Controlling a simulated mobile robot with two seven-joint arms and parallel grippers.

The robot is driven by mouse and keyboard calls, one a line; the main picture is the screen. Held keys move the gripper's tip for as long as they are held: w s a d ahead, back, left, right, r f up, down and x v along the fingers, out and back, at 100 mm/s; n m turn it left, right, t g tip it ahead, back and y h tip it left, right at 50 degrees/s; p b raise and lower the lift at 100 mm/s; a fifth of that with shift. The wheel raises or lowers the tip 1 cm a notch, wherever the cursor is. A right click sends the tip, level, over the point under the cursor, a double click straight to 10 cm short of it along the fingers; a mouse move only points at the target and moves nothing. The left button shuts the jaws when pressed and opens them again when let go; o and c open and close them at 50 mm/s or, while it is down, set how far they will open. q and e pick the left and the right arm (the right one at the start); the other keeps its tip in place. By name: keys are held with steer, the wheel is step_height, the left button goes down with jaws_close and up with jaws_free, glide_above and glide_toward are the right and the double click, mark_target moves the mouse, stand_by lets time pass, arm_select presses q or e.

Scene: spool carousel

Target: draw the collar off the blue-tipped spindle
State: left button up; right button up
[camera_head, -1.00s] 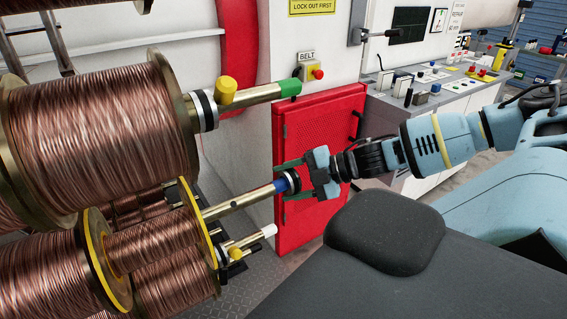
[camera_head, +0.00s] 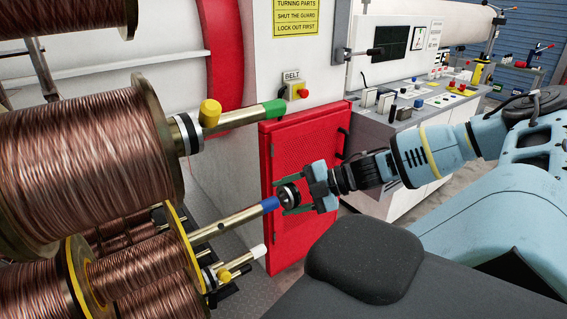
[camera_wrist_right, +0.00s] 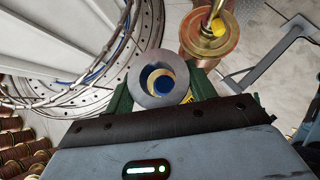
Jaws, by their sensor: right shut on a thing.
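The blue-tipped spindle (camera_head: 228,220) sticks out toward the right from a copper-wound spool in the head view. Its blue tip (camera_head: 270,203) is fully bare. My right gripper (camera_head: 287,197) is shut on the collar (camera_head: 289,194), a dark ring with a pale band, just beyond the tip. In the right wrist view the collar (camera_wrist_right: 158,81) is a grey ring between the green fingers, and the blue tip (camera_wrist_right: 161,84) shows through its hole, off centre. The collar looks clear of the tip, with a very small gap. My left gripper is not in view.
A green-tipped spindle (camera_head: 245,117) with a yellow knob (camera_head: 210,112) lies above. A white-tipped spindle (camera_head: 242,259) lies below. A red guard panel (camera_head: 310,170) stands behind the gripper. A control desk (camera_head: 400,125) is at the back right.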

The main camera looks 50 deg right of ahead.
steer(key=shift+s+d, duration=0.15)
steer(key=shift+d, duration=0.45)
steer(key=s+a, duration=0.3)
steer(key=s, duration=0.8)
steer(key=shift+s, duration=0.35)
